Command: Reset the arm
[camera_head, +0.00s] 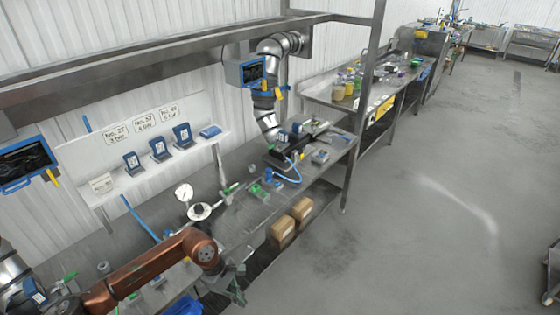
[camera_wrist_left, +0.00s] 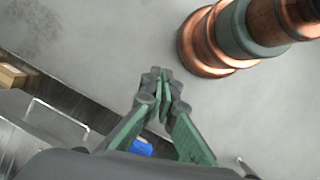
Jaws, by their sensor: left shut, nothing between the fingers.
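My left arm, copper-coloured, comes in from the lower left in the head view. My left gripper (camera_head: 236,288), with green fingers, hangs at its end near the front edge of the steel bench (camera_head: 245,229). In the left wrist view the gripper (camera_wrist_left: 162,82) is shut, its fingertips together with nothing between them. Grey floor lies beyond the fingertips there, and a copper link of my arm shows at the upper right. My right gripper is not in view.
A blue container (camera_head: 184,306) is close to my left gripper, low in the picture. Cardboard boxes (camera_head: 282,230) sit on the lower shelf. The floor (camera_head: 420,220) to the right is open.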

